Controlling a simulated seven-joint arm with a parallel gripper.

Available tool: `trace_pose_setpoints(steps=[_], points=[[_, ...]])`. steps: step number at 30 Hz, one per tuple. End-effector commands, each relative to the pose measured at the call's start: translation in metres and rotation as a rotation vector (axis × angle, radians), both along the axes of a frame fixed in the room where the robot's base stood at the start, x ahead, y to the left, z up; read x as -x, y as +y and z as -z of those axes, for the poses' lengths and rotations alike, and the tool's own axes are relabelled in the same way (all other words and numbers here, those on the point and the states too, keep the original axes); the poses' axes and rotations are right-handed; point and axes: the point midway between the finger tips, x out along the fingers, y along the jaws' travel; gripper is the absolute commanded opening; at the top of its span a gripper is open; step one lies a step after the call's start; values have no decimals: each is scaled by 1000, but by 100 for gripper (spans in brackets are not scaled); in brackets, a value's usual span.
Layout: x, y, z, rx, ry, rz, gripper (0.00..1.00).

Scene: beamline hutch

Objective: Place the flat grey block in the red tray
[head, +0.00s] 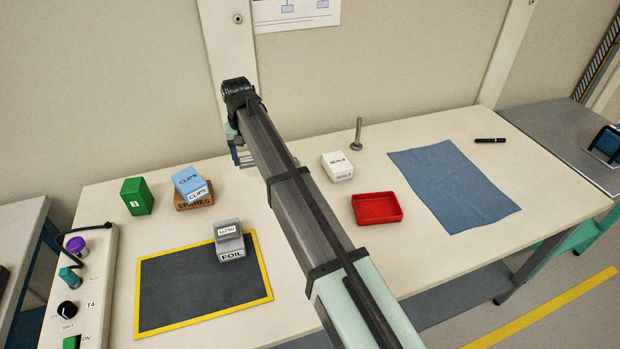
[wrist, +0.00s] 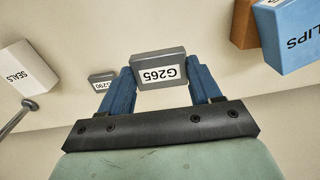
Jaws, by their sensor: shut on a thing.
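My gripper (wrist: 160,88) has blue fingers shut on a flat grey block (wrist: 158,68) with a white G265 label. In the head view my gripper (head: 241,150) hangs behind my arm, and the held block is hard to make out there. The red tray (head: 377,208) is on the table to the right of my arm and looks empty. Another grey block (head: 229,232), labelled G250, lies on the grey FOIL box (head: 231,253). A small grey block (wrist: 101,82), apparently labelled G290, lies apart from my gripper in the wrist view.
The white SEALS box (head: 338,167) and an upright metal bolt (head: 357,135) stand behind the tray. A blue CLIPS box (head: 188,181) on a brown SPARES box (head: 195,203) and a green box (head: 136,196) stand left. A blue cloth (head: 452,185) lies right.

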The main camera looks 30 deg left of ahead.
Motion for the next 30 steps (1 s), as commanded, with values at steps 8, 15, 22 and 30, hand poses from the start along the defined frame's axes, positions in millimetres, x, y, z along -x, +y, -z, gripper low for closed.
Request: trace_pose_setpoints(steps=[8,15,22,30], points=[[-26,-21,-3,0,0,39,30],[-89,-86,-9,-7,-6,147,30],[-131,-171,-15,-15,-15,257,30],[-145,-281,-19,-23,-26,380,30]])
